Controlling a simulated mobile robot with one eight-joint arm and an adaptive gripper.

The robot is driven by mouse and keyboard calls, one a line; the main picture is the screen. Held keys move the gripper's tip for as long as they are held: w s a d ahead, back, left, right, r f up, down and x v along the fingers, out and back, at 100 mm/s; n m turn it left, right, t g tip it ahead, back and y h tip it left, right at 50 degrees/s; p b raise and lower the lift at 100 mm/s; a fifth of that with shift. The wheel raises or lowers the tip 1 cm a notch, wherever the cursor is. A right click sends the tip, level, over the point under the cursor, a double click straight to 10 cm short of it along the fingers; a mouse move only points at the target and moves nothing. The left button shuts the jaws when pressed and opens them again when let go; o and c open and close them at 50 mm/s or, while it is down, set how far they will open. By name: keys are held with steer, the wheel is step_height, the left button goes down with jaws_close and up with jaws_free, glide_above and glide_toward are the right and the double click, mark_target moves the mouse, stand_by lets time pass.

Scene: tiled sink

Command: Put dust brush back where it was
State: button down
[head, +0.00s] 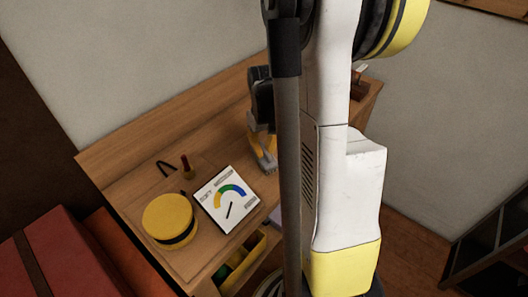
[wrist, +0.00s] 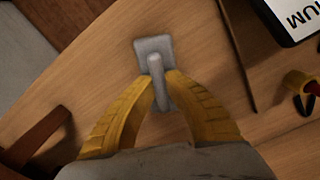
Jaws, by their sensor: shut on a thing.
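In the wrist view, the yellow fingers of my gripper (wrist: 161,84) are closed around the handle of a grey object, which I take for the dust brush (wrist: 153,48). Its flat squarish end points away from my palm, over the wooden desk top (wrist: 90,65). I cannot tell whether it touches the wood. In the head view, my gripper (head: 266,165) is low over the desk (head: 125,163), just right of a white gauge sign. The brush is hard to make out there, and my arm hides the desk's right part.
On the desk are the gauge sign (head: 227,199), a yellow round tin (head: 168,218) and a small red-handled item (head: 186,165). A brown wooden object (wrist: 38,138) lies left in the wrist view. An open drawer (head: 245,262) sticks out in front. A wall stands behind.

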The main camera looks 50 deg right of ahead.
mark_target(264, 149)
steer(key=shift+f, duration=0.15)
steer(key=c, duration=1.6)
jaws_free()
steer(key=shift+o, duration=0.2)
step_height(264, 149, up, 12)
steer(key=r+p, duration=0.1)
steer(key=p, duration=0.3)
steer(key=s+a+r+n+t, duration=0.1)
steer(key=a+r+t, duration=0.1)
steer(key=a, duration=0.6)
steer(key=s+a+r+n+t, duration=0.1)
steer(key=s+a+r+t, duration=0.1)
steer(key=a, duration=0.7)
steer(key=s+a+r+n+t, duration=0.1)
steer(key=s+a+r+t, duration=0.1)
steer(key=a, duration=0.6)
steer(key=shift+s+a+r+n+t, duration=0.3)
steer(key=shift+r+t, duration=0.1)
steer(key=shift+t, duration=0.2)
